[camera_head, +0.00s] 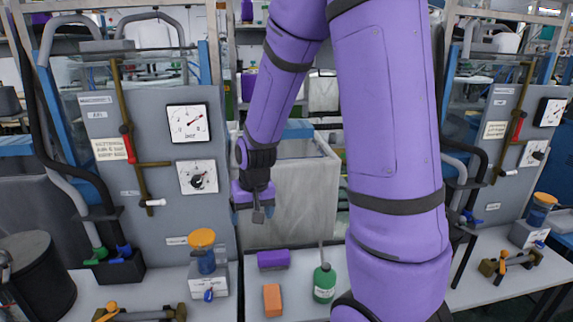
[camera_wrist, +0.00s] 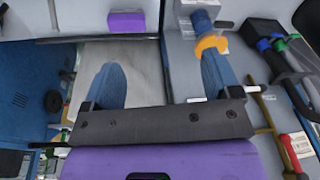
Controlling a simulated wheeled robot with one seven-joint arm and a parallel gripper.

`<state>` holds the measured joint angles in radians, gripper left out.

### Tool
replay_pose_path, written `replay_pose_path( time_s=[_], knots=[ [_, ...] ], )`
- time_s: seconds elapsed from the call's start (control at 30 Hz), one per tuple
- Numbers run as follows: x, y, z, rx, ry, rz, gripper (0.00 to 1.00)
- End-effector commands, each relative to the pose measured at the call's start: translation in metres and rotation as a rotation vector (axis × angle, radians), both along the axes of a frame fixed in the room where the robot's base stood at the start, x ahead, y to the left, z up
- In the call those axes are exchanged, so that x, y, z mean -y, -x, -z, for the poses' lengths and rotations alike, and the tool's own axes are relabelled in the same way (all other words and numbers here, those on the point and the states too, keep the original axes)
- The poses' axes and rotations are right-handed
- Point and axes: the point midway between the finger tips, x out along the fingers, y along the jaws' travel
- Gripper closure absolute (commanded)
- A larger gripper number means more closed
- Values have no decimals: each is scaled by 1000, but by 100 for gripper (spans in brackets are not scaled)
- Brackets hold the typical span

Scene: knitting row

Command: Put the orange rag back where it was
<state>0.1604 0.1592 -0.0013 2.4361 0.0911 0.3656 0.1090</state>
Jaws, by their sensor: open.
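The orange rag (camera_head: 272,300) appears as a small folded block lying flat on the light bench top, in front of a purple block of similar shape. My gripper (camera_head: 256,210) hangs above and behind it, over the pale bin behind the bench. The gripper is apart from the rag. In the wrist view, the two blue fingers of my gripper (camera_wrist: 160,80) stand wide apart with nothing between them. The orange rag does not show in the wrist view.
The purple block (camera_head: 273,259) also shows in the wrist view (camera_wrist: 126,22). A green bottle (camera_head: 324,283) stands right of the rag. A blue cylinder with an orange cap (camera_head: 202,252) stands left. Grey gauge panels (camera_head: 160,150) rise on both sides. The pale bin (camera_head: 300,200) stands behind.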

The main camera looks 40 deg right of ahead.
Motion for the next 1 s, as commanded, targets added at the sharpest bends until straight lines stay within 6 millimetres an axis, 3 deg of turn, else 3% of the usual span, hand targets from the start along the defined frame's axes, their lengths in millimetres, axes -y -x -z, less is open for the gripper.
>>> replay_pose_path(
  time_s=[0.03, 0.2, 0.5, 0.8, 1.0],
  knots=[
    [-5, 5, -19, 23, 5, -19, 17],
    [-19, 26, -71, 70, 19, -82, 17],
    [-41, 81, -147, 154, 50, -188, 17],
    [-55, 150, -199, 234, 88, -283, 17],
    [-59, 183, -215, 267, 106, -321, 17]
  ],
)
